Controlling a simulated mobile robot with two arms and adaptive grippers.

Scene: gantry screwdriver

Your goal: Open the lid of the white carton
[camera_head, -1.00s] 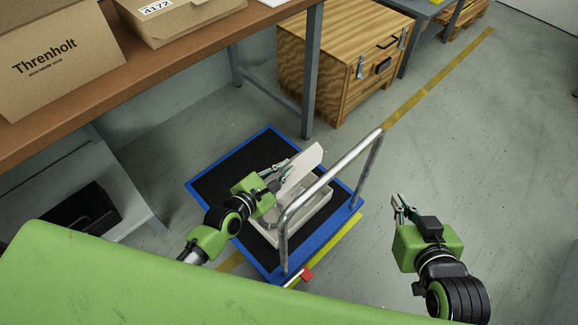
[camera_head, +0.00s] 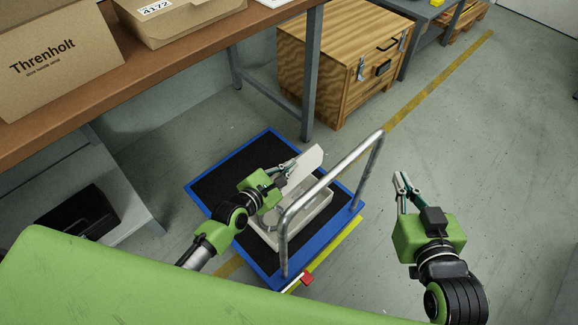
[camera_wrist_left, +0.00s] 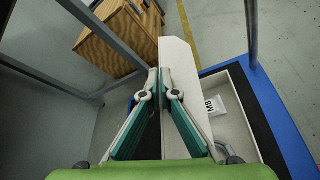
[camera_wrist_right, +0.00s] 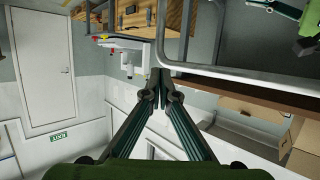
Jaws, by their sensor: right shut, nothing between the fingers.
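The white carton (camera_head: 312,217) sits on the black deck of a blue-edged cart. Its lid (camera_head: 305,167) stands raised and tilted, and the inside shows in part. The lid also shows in the left wrist view (camera_wrist_left: 182,60), left of the carton's open interior (camera_wrist_left: 238,118), where an M8 label is seen. My left gripper (camera_head: 289,166) is at the lid's edge. Its fingertips (camera_wrist_left: 160,82) are close together with the thin lid edge between them. My right gripper (camera_head: 401,180) is shut and empty, above the floor right of the cart.
The cart's metal handle (camera_head: 334,172) arches just right of the carton. The cart's blue rim (camera_head: 222,161) surrounds the deck. A wooden crate (camera_head: 335,75) stands behind, and a workbench (camera_head: 150,85) with cardboard boxes is at upper left. The floor at right is clear.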

